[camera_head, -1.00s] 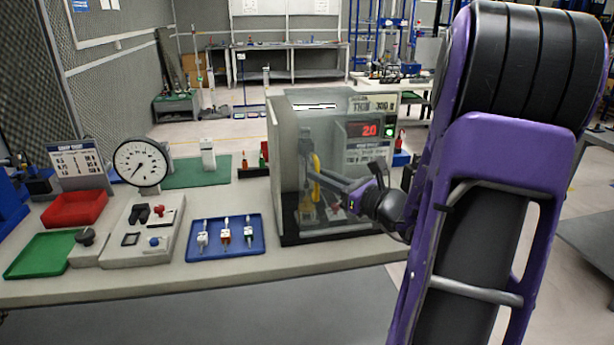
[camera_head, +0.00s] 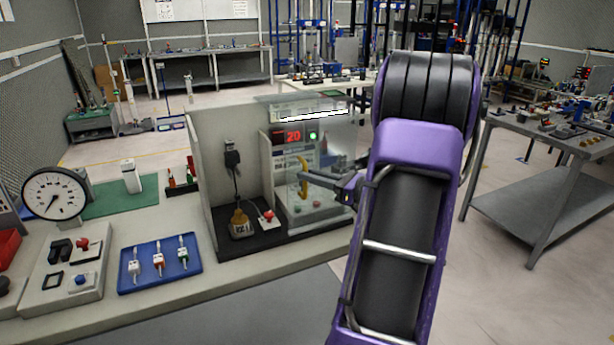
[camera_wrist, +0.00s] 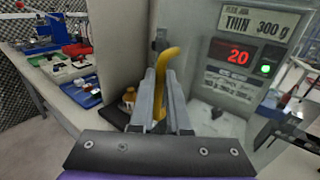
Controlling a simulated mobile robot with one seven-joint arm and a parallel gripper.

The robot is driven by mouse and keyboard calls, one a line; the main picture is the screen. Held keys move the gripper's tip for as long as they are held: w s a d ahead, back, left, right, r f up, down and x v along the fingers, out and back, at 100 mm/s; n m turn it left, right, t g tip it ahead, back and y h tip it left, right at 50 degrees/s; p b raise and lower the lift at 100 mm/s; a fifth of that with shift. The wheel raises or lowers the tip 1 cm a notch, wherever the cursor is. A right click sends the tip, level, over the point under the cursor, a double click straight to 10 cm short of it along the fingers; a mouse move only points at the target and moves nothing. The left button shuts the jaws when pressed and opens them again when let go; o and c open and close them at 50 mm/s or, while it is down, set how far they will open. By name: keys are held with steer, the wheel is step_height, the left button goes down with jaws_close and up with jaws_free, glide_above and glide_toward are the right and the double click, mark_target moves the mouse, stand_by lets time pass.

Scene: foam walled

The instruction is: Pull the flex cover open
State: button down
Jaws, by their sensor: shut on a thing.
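The flex cover (camera_head: 334,130) is a clear panel on the front of a grey tester in the head view. It stands to the right, over the display side, and the left part of the bay is uncovered. Its yellow handle (camera_head: 303,176) is upright, and in the wrist view the handle (camera_wrist: 163,68) stands between the fingers. My gripper (camera_head: 306,177) is shut on this handle; the wrist view shows both grey fingers of the gripper (camera_wrist: 160,98) against it.
Inside the tester, a brown-based fixture (camera_head: 241,222) with a black cable and a red knob (camera_head: 268,215) stand on the black floor. A red display (camera_head: 293,136) reads 20. A blue tray (camera_head: 160,263) and a dial gauge (camera_head: 55,193) are left.

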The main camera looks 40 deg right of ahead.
steer(key=c, duration=0.9)
jaws_free()
steer(key=v, duration=1.7)
steer(key=shift+s, duration=0.2)
steer(key=shift+w+a, duration=0.1)
